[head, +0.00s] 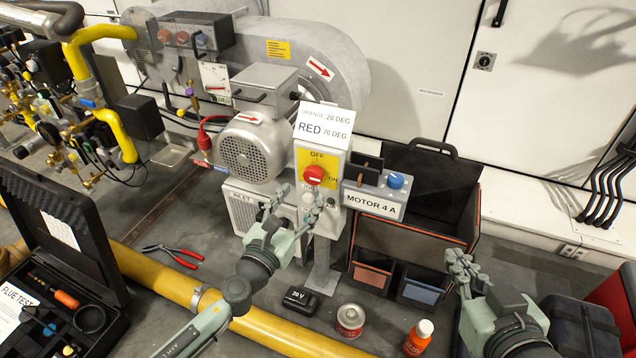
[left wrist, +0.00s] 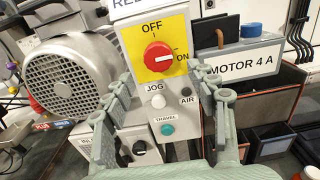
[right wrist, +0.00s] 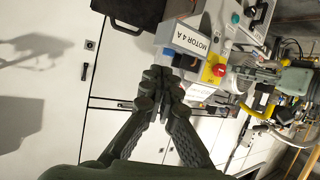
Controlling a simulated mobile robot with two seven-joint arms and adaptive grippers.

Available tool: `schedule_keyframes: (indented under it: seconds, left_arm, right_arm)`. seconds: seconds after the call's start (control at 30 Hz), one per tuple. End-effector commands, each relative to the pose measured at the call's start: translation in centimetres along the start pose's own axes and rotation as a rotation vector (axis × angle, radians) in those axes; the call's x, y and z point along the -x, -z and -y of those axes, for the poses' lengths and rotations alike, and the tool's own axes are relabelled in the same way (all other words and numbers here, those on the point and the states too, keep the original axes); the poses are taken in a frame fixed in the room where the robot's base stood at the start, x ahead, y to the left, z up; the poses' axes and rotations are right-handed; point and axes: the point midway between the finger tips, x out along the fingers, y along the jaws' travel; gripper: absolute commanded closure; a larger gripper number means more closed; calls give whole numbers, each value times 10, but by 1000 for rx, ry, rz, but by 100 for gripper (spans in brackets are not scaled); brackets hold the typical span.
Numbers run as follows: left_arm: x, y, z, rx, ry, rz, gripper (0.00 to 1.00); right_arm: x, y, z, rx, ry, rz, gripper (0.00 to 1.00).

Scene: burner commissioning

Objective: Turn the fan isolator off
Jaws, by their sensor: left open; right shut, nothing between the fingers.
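The fan isolator is a red rotary knob (head: 313,175) on a yellow plate (head: 331,163) marked OFF and ON, on a grey post-mounted box. In the left wrist view the knob (left wrist: 158,57) has its white mark pointing right, toward ON; OFF is at the top. My left gripper (head: 292,205) is open just below and in front of the knob. In the left wrist view its fingers (left wrist: 165,85) stand either side of the box, apart from the knob. My right gripper (head: 462,268) is shut and empty, to the right of the box; its closed fingertips show in the right wrist view (right wrist: 160,84).
Below the knob are a white JOG button (left wrist: 158,101), a black AIR button (left wrist: 187,119) and a green TRAVEL button (left wrist: 168,129). A MOTOR 4 A box (head: 375,200) with a blue knob adjoins on the right. The fan motor (head: 248,150) stands left; a tool bag (head: 430,200) stands right.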

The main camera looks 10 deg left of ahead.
Motion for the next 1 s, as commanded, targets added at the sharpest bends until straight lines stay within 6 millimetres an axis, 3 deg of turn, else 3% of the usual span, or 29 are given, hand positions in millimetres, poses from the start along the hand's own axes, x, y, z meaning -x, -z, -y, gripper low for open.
schedule_keyframes:
  seconds: [0.33, 0.73, 1.0]
  left_arm:
    - [-54, -1, 0, 8, -3, 1, 42]
    - [-65, -1, -1, 9, -3, 0, 42]
    - [-65, -1, -1, 10, -4, 0, 73]
  right_arm:
    - [2, -16, -8, 6, -16, 75, 100]
    - [2, -16, -8, 6, -16, 77, 100]
    - [2, -16, -8, 6, -16, 77, 100]
